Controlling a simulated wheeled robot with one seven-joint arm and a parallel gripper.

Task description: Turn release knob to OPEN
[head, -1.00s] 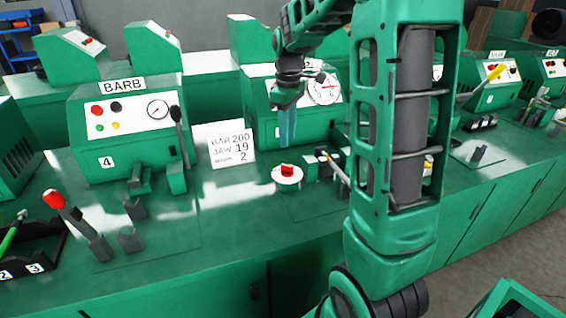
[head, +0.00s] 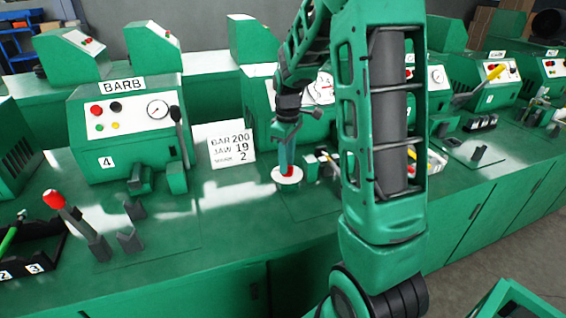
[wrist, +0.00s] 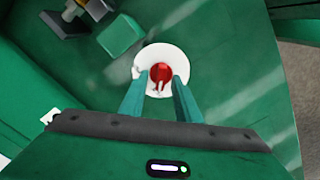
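The release knob (head: 288,171) is a small red knob on a white round plate (head: 279,178) on the green bench top. In the wrist view the red knob (wrist: 160,73) sits in the middle of the white disc (wrist: 176,54). My gripper (head: 286,168) points down over the knob. In the wrist view the two green fingers of my gripper (wrist: 159,84) are apart, with the near part of the knob between or just ahead of their tips. I cannot tell whether they touch it. Any OPEN marking is not readable.
A white card (head: 232,148) reading BAR 200, JAW 19 stands left of the knob. The machine labelled BARB (head: 124,115) is farther left. The bench top in front (head: 230,200) is clear.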

